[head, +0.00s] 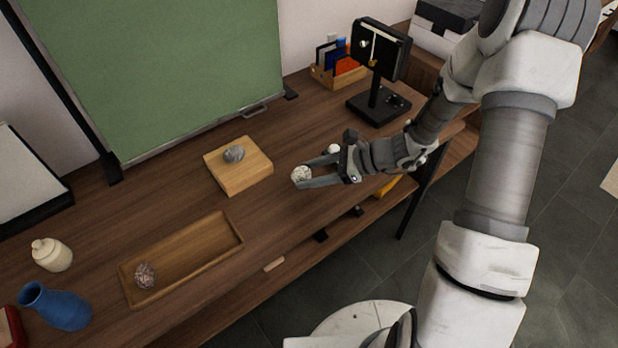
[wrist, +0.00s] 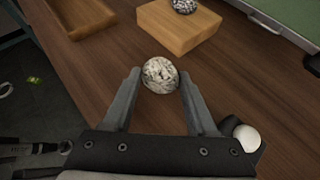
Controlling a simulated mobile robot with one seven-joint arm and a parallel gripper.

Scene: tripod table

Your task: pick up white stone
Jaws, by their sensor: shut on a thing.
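A white stone with dark speckles (head: 300,173) is between the fingertips of my gripper (head: 311,172), over the right part of the brown table (head: 330,105). In the wrist view the stone (wrist: 160,75) sits between the two grey fingertips (wrist: 160,78), which are shut on its sides. I cannot tell whether the stone touches the table top. A grey stone (head: 234,154) rests on a square wooden block (head: 239,178) left of my gripper. A speckled stone (head: 145,274) lies in the near left end of a long wooden tray (head: 213,270).
A smooth white ball (head: 333,149) is close beside my gripper. A black stand (head: 378,103) and an organizer (head: 338,77) are at the back right. A white jar (head: 52,255) and blue vase (head: 56,306) are at the left. A green board (head: 165,70) stands behind.

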